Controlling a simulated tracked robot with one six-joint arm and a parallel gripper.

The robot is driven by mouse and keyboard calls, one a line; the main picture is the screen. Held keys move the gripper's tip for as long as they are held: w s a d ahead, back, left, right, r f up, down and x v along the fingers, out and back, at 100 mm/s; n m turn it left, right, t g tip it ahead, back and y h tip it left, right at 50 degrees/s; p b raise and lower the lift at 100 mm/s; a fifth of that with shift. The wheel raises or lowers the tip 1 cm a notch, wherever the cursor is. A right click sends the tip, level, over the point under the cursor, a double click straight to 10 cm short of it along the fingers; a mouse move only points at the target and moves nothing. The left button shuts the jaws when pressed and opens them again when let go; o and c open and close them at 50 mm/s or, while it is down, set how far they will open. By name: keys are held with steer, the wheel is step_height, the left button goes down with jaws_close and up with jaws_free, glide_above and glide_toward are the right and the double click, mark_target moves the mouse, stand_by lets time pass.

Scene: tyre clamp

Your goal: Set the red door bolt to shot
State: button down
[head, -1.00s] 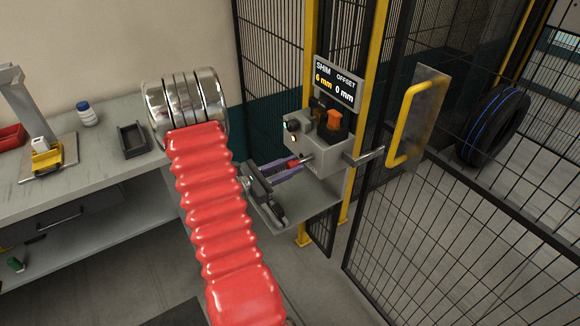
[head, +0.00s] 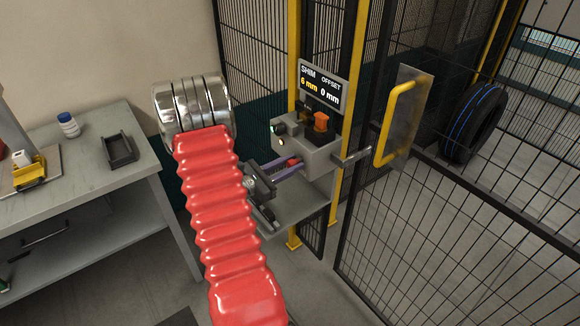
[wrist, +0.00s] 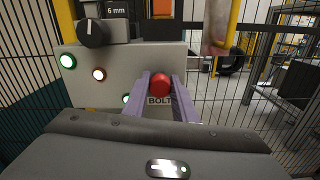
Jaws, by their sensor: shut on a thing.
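The red bolt knob (head: 293,162) sits at the front of a grey box (head: 308,158) on the cage post. In the wrist view the red knob (wrist: 158,84) is above the label BOLT, close against the box face. My gripper (head: 287,167) has purple fingers, one on each side of the knob, shut on it. A metal bar (head: 351,154) sticks out of the box's right side toward the door panel with the yellow handle (head: 393,125). The far end of the bolt is hard to make out.
A sign (head: 322,84) reads shim 6 mm, offset 0 mm. An orange knob (head: 321,121) and a black dial (wrist: 93,33) are above the bolt. Green (wrist: 68,61) and amber (wrist: 99,74) lamps glow on the box. A bench (head: 90,180) stands left; mesh fencing surrounds the right.

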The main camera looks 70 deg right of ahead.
steer(key=shift+d, duration=0.1)
steer(key=c, duration=1.5)
jaws_free()
steer(key=shift+o, duration=0.2)
steer(key=v, duration=1.3)
steer(key=shift+w+a, duration=0.2)
steer(key=shift+a, duration=0.15)
steer(key=shift+f, duration=0.1)
